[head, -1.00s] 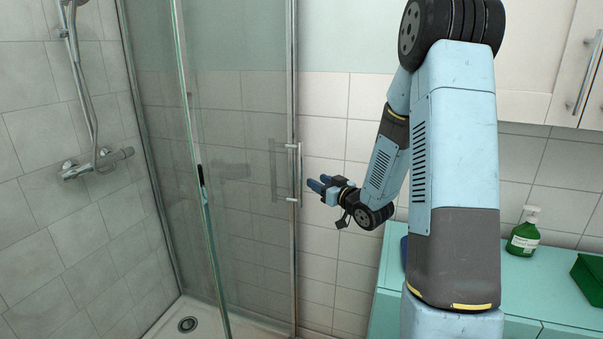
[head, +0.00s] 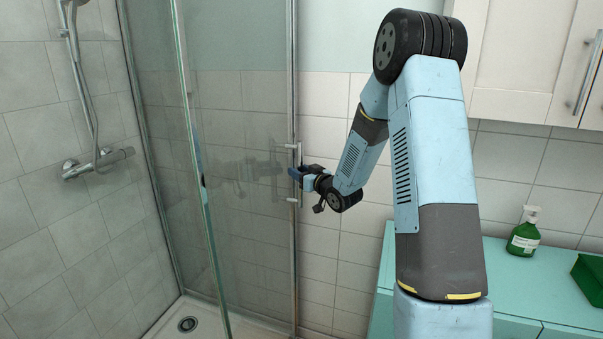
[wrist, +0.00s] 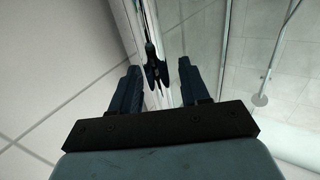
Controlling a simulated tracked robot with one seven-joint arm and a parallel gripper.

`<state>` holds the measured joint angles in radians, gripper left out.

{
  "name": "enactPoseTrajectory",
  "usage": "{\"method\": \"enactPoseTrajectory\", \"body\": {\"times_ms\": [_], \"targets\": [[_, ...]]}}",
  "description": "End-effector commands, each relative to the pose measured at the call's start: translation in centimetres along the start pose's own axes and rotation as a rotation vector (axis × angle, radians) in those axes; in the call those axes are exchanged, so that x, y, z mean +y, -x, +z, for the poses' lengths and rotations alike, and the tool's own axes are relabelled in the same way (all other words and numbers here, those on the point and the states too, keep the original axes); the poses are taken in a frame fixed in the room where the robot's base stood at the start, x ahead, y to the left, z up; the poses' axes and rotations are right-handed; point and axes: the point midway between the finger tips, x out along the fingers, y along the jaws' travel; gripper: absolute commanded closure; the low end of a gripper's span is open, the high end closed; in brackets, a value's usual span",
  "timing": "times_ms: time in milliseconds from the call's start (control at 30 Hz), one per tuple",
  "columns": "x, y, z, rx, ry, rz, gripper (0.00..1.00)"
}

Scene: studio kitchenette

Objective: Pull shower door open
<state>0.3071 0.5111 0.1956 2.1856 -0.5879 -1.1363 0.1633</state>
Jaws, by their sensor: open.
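The glass shower door (head: 245,200) stands at the left-centre of the head view, with a metal frame along its right edge. A slim vertical metal handle (head: 299,158) is on that edge. My gripper (head: 294,173) is at the handle, its blue fingers reaching across it around mid-height. In the wrist view my open fingers (wrist: 157,86) point at the door edge, with a bright vertical strip between them. Whether either finger touches the handle cannot be told. The gripper's dark reflection shows in the glass.
A shower mixer (head: 98,163) with a hose is on the left tiled wall. A shower tray with a drain (head: 188,324) lies below. At right, a teal counter (head: 505,270) carries a green soap bottle (head: 524,233) and a green box. A white cabinet (head: 530,60) hangs above.

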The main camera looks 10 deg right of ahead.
Motion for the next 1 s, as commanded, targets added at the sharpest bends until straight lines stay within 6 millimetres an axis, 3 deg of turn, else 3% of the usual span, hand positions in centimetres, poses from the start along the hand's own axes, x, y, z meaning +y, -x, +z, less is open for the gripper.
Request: {"method": "enactPoseTrajectory", "body": {"times_ms": [67, 533, 1000], "targets": [[0.02, 0.02, 0.00, 0.000, 0.000, 0.000, 0.55], [0.04, 0.05, 0.01, 0.000, 0.000, 0.000, 1.00], [0.33, 0.13, 0.04, -0.001, 0.000, 0.005, 1.00]]}}
